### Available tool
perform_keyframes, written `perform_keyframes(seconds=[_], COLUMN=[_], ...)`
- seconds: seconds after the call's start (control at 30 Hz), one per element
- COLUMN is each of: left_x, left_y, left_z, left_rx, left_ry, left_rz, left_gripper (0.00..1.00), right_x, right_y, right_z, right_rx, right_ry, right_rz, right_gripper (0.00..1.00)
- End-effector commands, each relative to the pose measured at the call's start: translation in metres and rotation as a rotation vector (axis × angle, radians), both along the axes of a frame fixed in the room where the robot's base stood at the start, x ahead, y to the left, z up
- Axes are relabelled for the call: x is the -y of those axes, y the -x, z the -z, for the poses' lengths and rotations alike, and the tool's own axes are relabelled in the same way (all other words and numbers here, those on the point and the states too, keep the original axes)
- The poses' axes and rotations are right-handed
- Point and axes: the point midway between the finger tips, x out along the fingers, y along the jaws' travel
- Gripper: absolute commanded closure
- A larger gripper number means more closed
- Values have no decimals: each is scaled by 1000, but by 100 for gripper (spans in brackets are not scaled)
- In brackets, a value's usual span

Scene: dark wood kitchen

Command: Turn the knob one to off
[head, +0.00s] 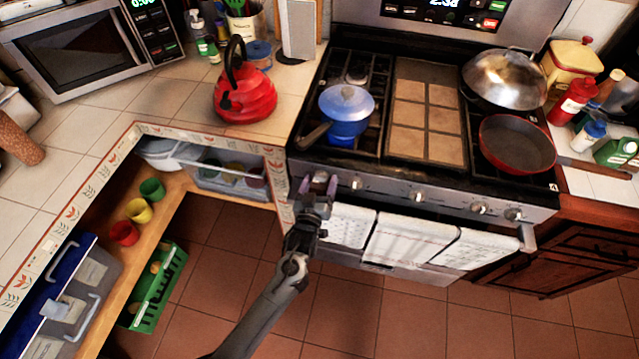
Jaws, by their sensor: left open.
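The stove (387,190) has a row of silver knobs along its front panel. The leftmost knob (320,177) sits at the panel's left end, just beyond my left gripper (318,186). My left gripper reaches up from the bottom of the head view. Its two purple-tipped fingers are apart, one on each side of that knob. I cannot tell whether they touch it. The gripper partly hides the knob, and its turned angle is too small to read. The second knob (356,183) is close to the right. My right gripper is not in view.
Towels (405,237) hang on the oven handle right of my gripper. A blue pot (346,112) stands on the left burners, its dark handle reaching toward the front edge. A red pan (517,145) sits at right. A tiled counter borders the stove's left; the floor in front is clear.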

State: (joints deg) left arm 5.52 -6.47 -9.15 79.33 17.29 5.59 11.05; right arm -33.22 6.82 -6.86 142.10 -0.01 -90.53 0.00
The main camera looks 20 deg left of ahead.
Motion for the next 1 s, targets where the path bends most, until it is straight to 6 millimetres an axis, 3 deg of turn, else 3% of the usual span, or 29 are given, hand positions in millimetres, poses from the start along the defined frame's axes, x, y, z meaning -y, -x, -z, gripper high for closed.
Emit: perform_keyframes(seconds=[0.07, 0.4, 0.73, 1.0], left_x=[0, 0, 1, 1], left_y=[0, 0, 0, 0], left_z=[0, 0, -2, -3], left_rx=[0, 0, -4, -28], left_ry=[0, -1, -43, -205], left_rz=[0, 0, 2, 1], left_gripper=[28, 80, 81, 81], right_x=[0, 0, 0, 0], right_y=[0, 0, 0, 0], right_z=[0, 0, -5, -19], right_rx=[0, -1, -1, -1], right_ry=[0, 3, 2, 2], right_rz=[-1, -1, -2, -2], right_gripper=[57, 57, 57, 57])
